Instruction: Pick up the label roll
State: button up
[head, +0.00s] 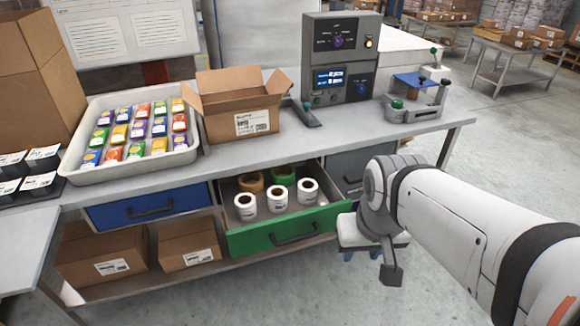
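Three white label rolls stand on end in an open green-fronted drawer (286,236) under the bench: a left one (246,207), a middle one (277,200) and a right one (307,190). A dark hole shows in the top of each. Behind them in the drawer are a tan roll (251,182) and a green roll (283,174). My arm reaches in from the right. A dark part at its end, seemingly my gripper (391,273), hangs to the right of the drawer, apart from the rolls. Its fingers cannot be made out clearly.
On the bench (330,141) stand a tray of colourful packets (70,165), an open carton (238,108), a control box (341,58) and a grey device (416,100). A blue drawer (150,207) is shut. Cartons (103,254) sit on the lower shelf.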

aim_at(246, 207)
jog(key=u, duration=0.9)
jog(key=k, duration=1.3)
jog(key=z, duration=0.3)
jog(key=i, duration=1)
jog(key=z, duration=0.05)
